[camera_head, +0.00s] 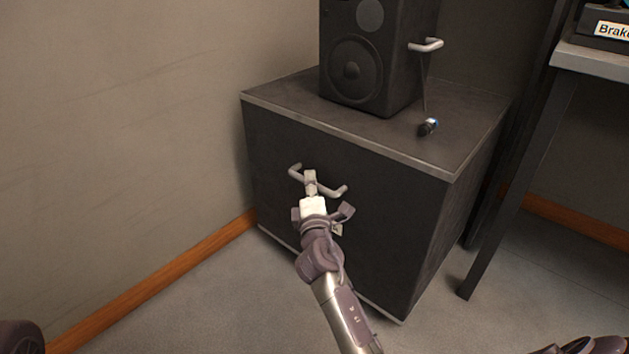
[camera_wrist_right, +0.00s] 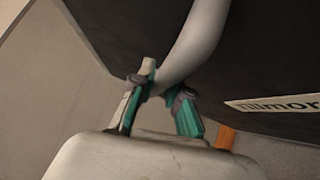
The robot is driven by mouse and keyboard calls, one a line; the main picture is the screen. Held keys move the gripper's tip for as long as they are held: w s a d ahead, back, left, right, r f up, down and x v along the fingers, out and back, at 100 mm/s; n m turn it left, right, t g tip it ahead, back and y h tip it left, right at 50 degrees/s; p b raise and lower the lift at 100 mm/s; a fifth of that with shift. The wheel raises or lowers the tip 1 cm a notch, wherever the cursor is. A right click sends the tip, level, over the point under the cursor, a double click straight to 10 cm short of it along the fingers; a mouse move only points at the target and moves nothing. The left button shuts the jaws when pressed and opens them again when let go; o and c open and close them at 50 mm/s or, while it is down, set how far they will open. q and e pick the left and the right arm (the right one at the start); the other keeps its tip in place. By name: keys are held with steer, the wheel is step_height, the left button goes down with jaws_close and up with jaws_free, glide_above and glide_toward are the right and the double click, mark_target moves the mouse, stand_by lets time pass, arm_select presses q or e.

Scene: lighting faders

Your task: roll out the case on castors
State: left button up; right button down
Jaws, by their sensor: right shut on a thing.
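The case (camera_head: 390,220) is a large dark box with a lighter edged top, standing on the grey floor near the left wall. Its front carries a grey bar handle (camera_head: 334,192), which also shows large in the wrist view (camera_wrist_right: 203,35). My right gripper (camera_head: 311,183) is shut on this handle near its middle. In the wrist view its teal-sided fingers (camera_wrist_right: 158,95) are on either side of the bar. A white label (camera_wrist_right: 275,104) with partly cut-off lettering is on the case front. I see no castors under the case. My left gripper is not in view.
A table (camera_head: 595,62) with dark legs stands at the right. The wall (camera_head: 120,110) is close at the left. The floor (camera_head: 215,300) in front is clear.

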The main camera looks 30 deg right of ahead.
steer(key=shift+f, duration=0.1)
steer(key=c, duration=1.1)
jaws_free()
steer(key=shift+c, duration=0.2)
steer(key=r+v, duration=0.1)
steer(key=v, duration=0.6)
steer(key=shift+s+f, duration=0.3)
steer(key=shift+f, duration=0.15)
steer(key=shift+a, duration=0.1)
